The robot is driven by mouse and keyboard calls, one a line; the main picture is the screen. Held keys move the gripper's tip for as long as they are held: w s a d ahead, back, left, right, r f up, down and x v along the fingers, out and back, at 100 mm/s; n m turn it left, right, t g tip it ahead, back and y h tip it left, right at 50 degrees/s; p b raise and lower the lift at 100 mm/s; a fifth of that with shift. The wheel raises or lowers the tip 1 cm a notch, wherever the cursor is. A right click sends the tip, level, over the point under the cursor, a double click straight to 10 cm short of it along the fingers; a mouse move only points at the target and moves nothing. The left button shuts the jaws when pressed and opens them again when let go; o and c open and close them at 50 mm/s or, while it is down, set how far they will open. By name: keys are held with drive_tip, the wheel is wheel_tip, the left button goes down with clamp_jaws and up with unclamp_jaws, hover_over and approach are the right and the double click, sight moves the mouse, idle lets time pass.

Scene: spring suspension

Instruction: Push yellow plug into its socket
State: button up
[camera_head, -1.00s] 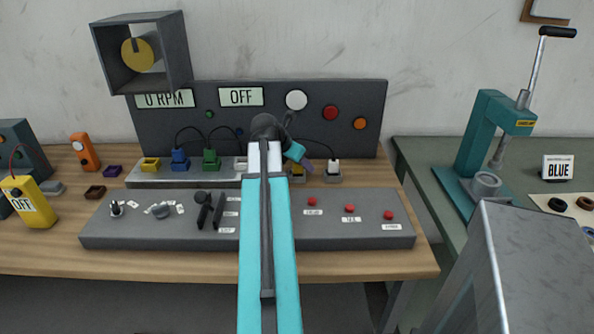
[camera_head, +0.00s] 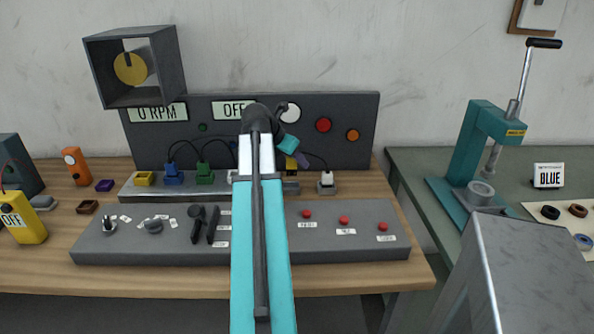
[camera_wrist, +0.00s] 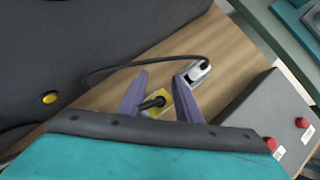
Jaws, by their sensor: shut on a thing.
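The yellow plug (camera_head: 291,164) is in my gripper (camera_head: 297,160), in front of the dark panel and just right of my forearm. In the wrist view the yellow plug (camera_wrist: 165,112) with its black cable end sits between the two purple fingers of my gripper (camera_wrist: 162,97). In the head view the plug appears raised above a grey block (camera_head: 291,188). A yellow socket (camera_head: 144,179) stands empty at the left end of the socket row, well left of my gripper. My arm hides the middle of the row.
Blue (camera_head: 174,175) and green (camera_head: 205,174) plugs with cables stand beside the yellow socket. A white plug (camera_head: 326,180) stands right of my gripper, its cable arching close by. A control box (camera_head: 270,240) with knobs and red buttons lies in front.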

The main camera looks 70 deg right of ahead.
drive_tip(key=shift+r, duration=1.75)
drive_tip(key=shift+s, duration=0.1)
